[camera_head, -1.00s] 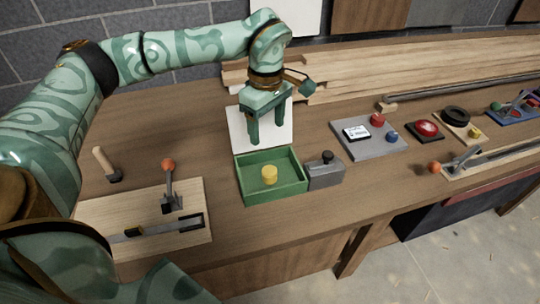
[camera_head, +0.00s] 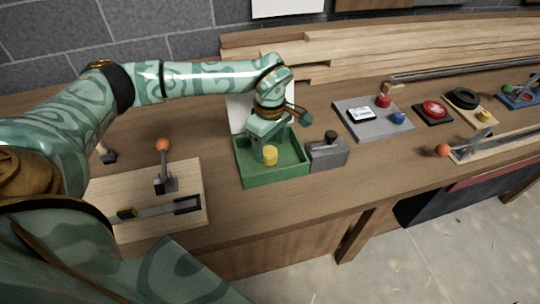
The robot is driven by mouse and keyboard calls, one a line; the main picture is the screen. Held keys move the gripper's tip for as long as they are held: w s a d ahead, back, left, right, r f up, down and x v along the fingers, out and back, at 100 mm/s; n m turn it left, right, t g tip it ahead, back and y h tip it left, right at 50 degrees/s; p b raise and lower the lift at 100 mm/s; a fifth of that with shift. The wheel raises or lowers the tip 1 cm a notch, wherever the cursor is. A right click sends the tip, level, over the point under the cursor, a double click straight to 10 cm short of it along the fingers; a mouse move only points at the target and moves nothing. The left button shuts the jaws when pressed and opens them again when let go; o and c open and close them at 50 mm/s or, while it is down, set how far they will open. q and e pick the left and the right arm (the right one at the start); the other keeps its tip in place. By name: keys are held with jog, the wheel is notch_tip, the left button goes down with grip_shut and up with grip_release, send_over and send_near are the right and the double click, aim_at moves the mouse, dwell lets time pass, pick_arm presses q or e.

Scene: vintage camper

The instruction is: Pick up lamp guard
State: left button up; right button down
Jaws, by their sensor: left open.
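A small yellow cylinder (camera_head: 270,155) stands in a green open tray (camera_head: 271,176) on the workbench. It is the only loose piece I see in the tray, and I cannot tell for sure that it is the lamp guard. My left gripper (camera_head: 262,147) is open and points down into the tray, just behind and left of the yellow cylinder. Its fingertips are partly hidden, and I cannot tell whether they touch the cylinder. My right gripper is out of view.
A grey box with a black knob (camera_head: 328,152) stands against the tray's right side. A lever with an orange ball (camera_head: 163,146) rises from a wooden board at left. A grey panel (camera_head: 374,121) lies farther right. The bench front right of the tray is clear.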

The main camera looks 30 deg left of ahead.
pick_arm(q)
jog(key=shift+f, duration=0.9)
jog(key=c, duration=1)
jog(key=shift+r, duration=0.15)
